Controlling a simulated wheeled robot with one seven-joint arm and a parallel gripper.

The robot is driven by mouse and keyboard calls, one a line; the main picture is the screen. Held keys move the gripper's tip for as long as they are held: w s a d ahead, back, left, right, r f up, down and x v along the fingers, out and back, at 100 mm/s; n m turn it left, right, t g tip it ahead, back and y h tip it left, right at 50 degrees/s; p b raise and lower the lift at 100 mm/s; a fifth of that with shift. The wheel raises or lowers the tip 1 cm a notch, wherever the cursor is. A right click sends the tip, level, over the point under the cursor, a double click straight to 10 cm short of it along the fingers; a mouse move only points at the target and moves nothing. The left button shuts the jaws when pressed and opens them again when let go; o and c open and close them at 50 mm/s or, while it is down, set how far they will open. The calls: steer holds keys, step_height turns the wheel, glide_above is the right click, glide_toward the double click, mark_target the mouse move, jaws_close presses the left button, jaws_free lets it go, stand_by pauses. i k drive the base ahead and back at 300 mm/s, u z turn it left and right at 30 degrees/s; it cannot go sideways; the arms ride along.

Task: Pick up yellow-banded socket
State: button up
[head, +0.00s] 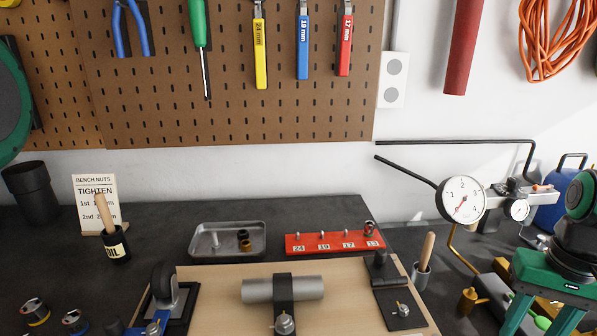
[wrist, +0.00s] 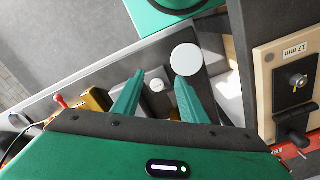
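I cannot clearly make out a yellow band on any socket. A chrome socket with a dark top (head: 35,312) stands at the lower left of the head view, its band colour hard to tell. A blue-banded socket (head: 75,322) stands beside it. A small dark and brassy piece (head: 244,239) lies in the metal tray (head: 202,254). My gripper (head: 540,322) is at the far right of the head view, well away from these. In the wrist view its green fingers (wrist: 160,85) are apart, with no socket held between them.
A red rail (head: 335,243) with numbered posts stands behind the wooden board (head: 220,300), which carries a clamped cylinder (head: 260,290). A brush pot (head: 117,248) stands at left.

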mark_target(35, 312)
steer(key=k, duration=0.5)
steer(key=u, duration=1.55)
steer(key=k, duration=0.15)
steer(key=z, duration=1.3)
